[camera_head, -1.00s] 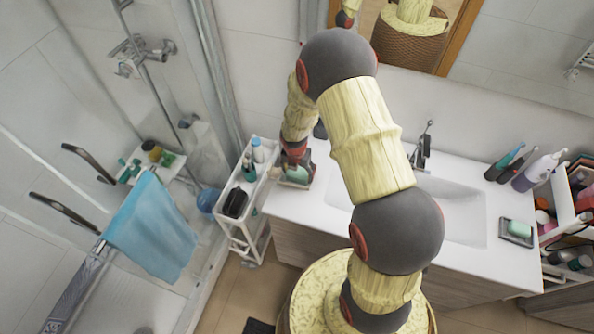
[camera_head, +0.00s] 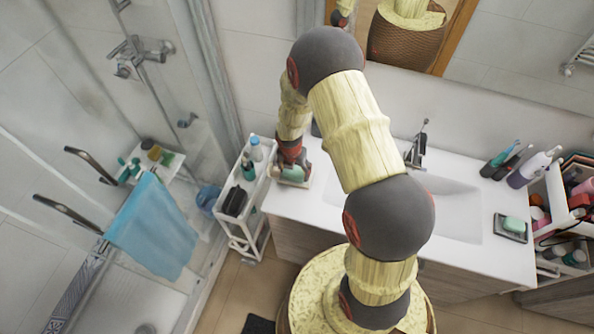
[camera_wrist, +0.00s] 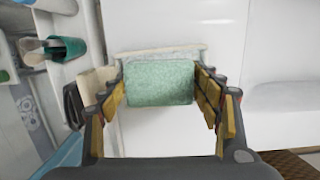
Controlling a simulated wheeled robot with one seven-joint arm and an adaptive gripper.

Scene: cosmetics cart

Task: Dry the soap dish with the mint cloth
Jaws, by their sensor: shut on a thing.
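The mint cloth (camera_wrist: 160,84) is a folded, pale green textured pad. It sits between the fingers of my gripper (camera_wrist: 163,92), which is shut on it; in the head view the cloth (camera_head: 293,173) is at the left end of the white counter. A pale flat thing shows behind and beside it; I cannot tell if the cloth touches it. The soap dish (camera_head: 498,233) is a dark grey tray at the right end of the counter, with a green soap bar (camera_head: 514,225) in it. My gripper is far from the dish, across the sink.
The sink (camera_head: 450,205) and faucet (camera_head: 416,150) lie between my gripper and the dish. Bottles and toothbrushes (camera_head: 500,160) stand behind the dish, and a filled cart (camera_head: 548,225) is right of it. A white cart (camera_head: 238,222) stands left of the counter.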

